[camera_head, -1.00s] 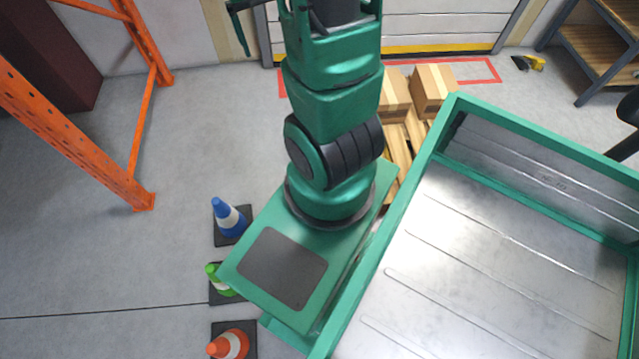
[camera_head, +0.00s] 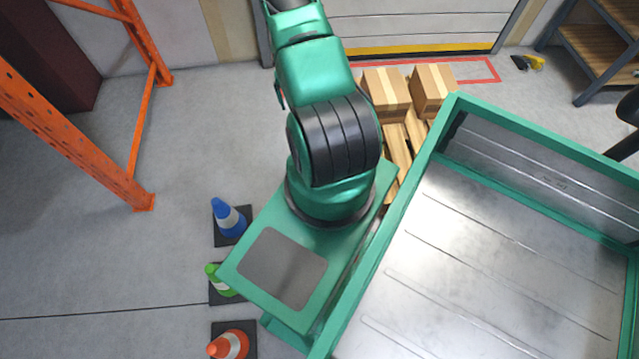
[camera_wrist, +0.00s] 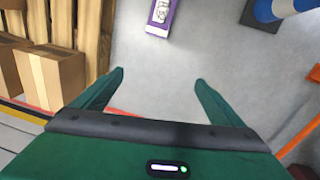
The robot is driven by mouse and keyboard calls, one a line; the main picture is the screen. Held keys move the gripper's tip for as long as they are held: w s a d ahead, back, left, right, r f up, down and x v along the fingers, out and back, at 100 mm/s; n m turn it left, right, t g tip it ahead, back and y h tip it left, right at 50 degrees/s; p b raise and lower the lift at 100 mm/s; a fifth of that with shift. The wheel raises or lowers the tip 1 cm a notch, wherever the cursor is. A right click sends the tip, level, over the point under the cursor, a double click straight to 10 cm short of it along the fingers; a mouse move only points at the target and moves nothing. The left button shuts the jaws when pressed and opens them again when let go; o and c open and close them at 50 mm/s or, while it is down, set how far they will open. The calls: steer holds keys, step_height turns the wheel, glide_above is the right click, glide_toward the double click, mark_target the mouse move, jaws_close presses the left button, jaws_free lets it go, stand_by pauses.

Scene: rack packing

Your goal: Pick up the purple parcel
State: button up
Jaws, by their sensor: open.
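The purple parcel (camera_wrist: 162,15) lies on the grey floor at the top middle of the wrist view, with a pale label on its face; its upper part is cut off by the picture's edge. My gripper (camera_wrist: 159,77) is open and empty, its two green fingers spread apart. The parcel is beyond the fingertips and apart from them, roughly in line with the gap.
A blue cone (camera_head: 228,217), a green cone (camera_head: 221,279) and an orange cone (camera_head: 230,345) stand left of my base. An orange rack frame (camera_head: 130,180) is at left. The floor between is clear.

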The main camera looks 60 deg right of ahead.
steer(key=shift+m+t+y, duration=0.4)
steer(key=shift+m+y, duration=0.1)
steer(key=shift+m, duration=0.4)
steer(key=s+a+f, duration=0.2)
steer(key=s+f, duration=0.2)
steer(key=f, duration=0.7)
steer(key=s+a+f, duration=0.2)
steer(key=s+f, duration=0.3)
steer(key=f, duration=0.7)
steer(key=s+a+f, duration=0.2)
steer(key=s+f, duration=0.2)
steer(key=f, duration=0.7)
steer(key=shift+s+f, duration=0.15)
steer(key=shift+f, duration=0.2)
steer(key=shift+d+f, duration=0.15)
steer(key=shift+f, duration=1.45)
steer(key=shift+d+f, duration=0.15)
steer(key=shift+f, duration=1.45)
steer(key=shift+c, duration=0.7)
steer(key=c, duration=1.4)
